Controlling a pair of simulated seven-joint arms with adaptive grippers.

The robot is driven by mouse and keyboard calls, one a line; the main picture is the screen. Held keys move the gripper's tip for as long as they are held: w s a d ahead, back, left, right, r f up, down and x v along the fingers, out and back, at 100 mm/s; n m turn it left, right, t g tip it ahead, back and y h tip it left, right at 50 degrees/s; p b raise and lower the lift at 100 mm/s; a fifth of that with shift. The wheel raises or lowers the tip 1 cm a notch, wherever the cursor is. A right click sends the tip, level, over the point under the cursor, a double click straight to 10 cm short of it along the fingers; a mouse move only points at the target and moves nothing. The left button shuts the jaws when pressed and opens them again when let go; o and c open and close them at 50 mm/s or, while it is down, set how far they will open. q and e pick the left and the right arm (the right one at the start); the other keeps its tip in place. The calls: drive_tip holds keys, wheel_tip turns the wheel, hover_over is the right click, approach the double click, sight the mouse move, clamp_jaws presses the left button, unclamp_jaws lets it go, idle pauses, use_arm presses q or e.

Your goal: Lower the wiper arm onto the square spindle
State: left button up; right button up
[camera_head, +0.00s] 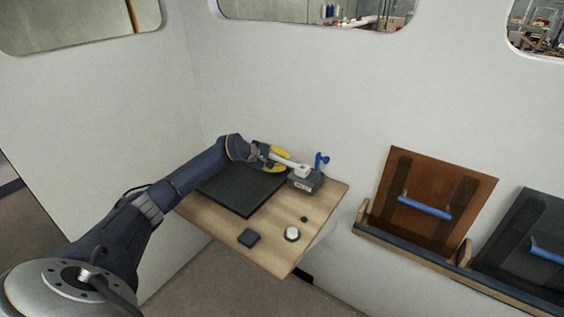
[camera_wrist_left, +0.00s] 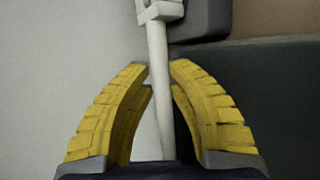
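The white wiper arm (camera_head: 289,163) is a thin rod with a blocky white head (camera_head: 303,170). My left gripper (camera_head: 282,159) has yellow fingers, one on each side of the rod. In the left wrist view the fingers (camera_wrist_left: 160,68) close in on the rod (camera_wrist_left: 157,45), with its head (camera_wrist_left: 160,10) beyond the tips. The head is over or at the top of a dark grey box (camera_head: 306,184) at the table's back corner. The square spindle is not visible, and I cannot tell whether the head touches the box. My right gripper is out of view.
The wooden table (camera_head: 270,247) carries a black mat (camera_head: 240,192), a dark square block (camera_head: 248,237), a white round knob (camera_head: 292,234) and a small dark disc (camera_head: 304,219). A blue lever (camera_head: 321,161) stands behind the box, close to the wall.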

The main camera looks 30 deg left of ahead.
use_arm(q)
drive_tip(key=o, duration=0.5)
drive_tip(key=shift+c, duration=0.2)
